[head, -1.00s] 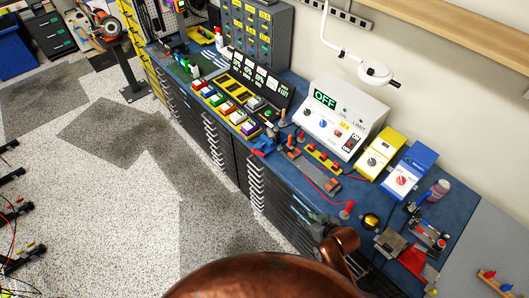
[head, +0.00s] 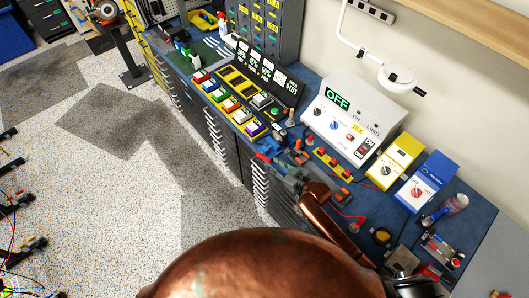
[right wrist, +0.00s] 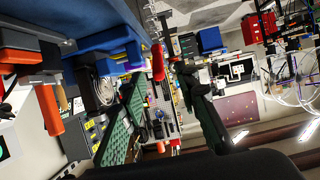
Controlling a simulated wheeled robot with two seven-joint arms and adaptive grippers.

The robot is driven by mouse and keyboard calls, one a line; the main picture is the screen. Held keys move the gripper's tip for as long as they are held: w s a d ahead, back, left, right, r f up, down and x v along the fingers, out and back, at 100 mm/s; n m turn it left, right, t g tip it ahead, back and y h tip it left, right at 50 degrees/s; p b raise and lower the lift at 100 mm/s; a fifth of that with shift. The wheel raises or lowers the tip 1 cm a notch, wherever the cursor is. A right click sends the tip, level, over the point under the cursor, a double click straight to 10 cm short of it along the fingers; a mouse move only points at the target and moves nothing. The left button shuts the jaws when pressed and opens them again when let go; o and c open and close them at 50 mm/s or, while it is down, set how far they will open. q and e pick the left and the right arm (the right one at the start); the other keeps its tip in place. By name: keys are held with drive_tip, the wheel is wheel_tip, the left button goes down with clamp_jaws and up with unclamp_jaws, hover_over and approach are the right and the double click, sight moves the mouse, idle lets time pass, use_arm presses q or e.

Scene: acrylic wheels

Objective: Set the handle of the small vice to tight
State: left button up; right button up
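The small vice is blue and sits at the front edge of the blue bench. In the head view only part of it (head: 277,152) shows beside my right gripper (head: 279,165). In the right wrist view its blue body (right wrist: 105,42) is large at the top, and a red handle (right wrist: 158,62) hangs from it. The fingers of my right gripper (right wrist: 168,85) stand apart in that view, with the handle near their tips and between them in the picture. I cannot tell whether they touch it. My left gripper is not in view.
A white control box (head: 345,120) reading OFF stands behind, right of the vice. Coloured buttons (head: 231,104) line the bench to its left. Yellow (head: 395,160) and blue (head: 425,180) boxes stand further right. The floor (head: 190,200) in front is clear.

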sight(270, 161)
drive_tip(key=x, duration=0.4)
drive_tip(key=shift+d, duration=0.1)
drive_tip(key=shift+x, duration=1)
drive_tip(key=shift+w+a+f, duration=0.2)
drive_tip(key=shift+w+f, duration=0.05)
drive_tip(key=shift+w, duration=0.15)
drive_tip(key=c, duration=0.6)
clamp_jaws()
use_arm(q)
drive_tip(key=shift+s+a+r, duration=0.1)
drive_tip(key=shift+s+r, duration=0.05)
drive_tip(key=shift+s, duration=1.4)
